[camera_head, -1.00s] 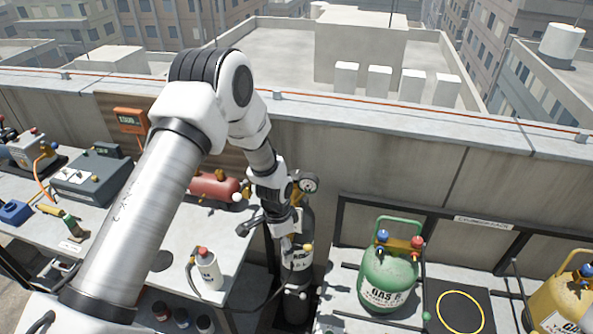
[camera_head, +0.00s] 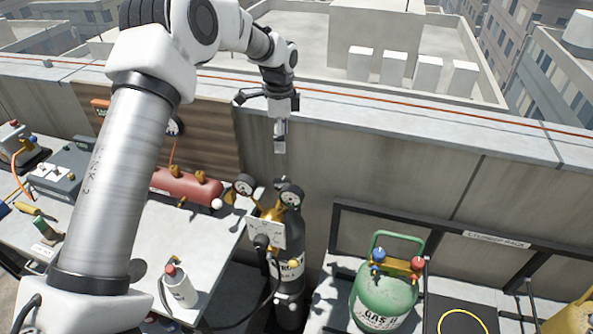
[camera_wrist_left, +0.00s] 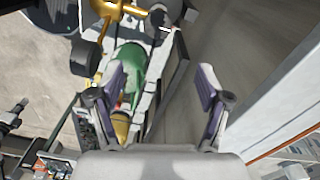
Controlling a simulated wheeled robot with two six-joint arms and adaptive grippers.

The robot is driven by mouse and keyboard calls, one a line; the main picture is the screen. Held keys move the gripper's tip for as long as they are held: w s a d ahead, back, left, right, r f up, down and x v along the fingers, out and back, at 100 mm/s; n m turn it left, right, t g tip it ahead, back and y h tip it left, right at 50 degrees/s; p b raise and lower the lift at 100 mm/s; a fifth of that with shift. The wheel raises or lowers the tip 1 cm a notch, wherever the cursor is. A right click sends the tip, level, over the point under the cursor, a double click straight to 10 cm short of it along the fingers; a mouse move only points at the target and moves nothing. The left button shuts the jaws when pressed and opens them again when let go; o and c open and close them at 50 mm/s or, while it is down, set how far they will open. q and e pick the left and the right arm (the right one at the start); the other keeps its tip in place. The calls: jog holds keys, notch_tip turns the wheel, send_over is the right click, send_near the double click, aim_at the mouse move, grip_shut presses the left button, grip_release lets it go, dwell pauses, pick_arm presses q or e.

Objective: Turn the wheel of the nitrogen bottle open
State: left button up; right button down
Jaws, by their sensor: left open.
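The nitrogen bottle (camera_head: 291,268) stands upright between the bench and the rack, dark with a white label. A brass regulator (camera_head: 268,212) with two round gauges (camera_head: 244,184) sits at its top. A dark knob (camera_head: 262,242) with a hose is on the regulator's front plate. I cannot tell which dark part is the wheel. My left gripper (camera_head: 280,142) is open and empty, pointing down above the bottle's top, clear of it. In the left wrist view its fingers (camera_wrist_left: 161,82) are spread, with brass fittings (camera_wrist_left: 100,12) and a dark knob (camera_wrist_left: 86,58) to the upper left.
A green gas cylinder (camera_head: 384,297) stands on the rack to the right, a yellow one (camera_head: 572,318) beyond it. The bench holds a red tank (camera_head: 180,187) and a white bottle (camera_head: 179,288). A parapet wall (camera_head: 400,165) runs behind. The space around the gripper is clear.

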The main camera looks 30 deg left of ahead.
aim_at(282, 181)
pick_arm(q)
jog(key=f+b, duration=0.3)
jog(key=s+f+b, duration=0.1)
jog(key=f+b, duration=0.2)
jog(key=shift+s+f, duration=0.1)
jog(key=shift+s, duration=0.1)
jog(key=shift+w+f, duration=0.6)
jog(key=shift+f, duration=0.1)
jog(key=f, duration=0.2)
jog(key=f+p, duration=0.1)
jog(key=f, duration=0.1)
jog(key=f+p, duration=0.1)
jog(key=f, duration=0.1)
jog(key=shift+s+f, duration=0.1)
jog(key=shift+s, duration=0.2)
jog(key=shift+w+f, duration=0.15)
jog(key=shift+f, duration=0.15)
jog(key=shift+r, duration=0.1)
jog(key=c, duration=1.2)
pick_arm(e)
jog(key=f, duration=0.4)
jog(key=shift+s+f, duration=0.2)
jog(key=shift+s, duration=0.05)
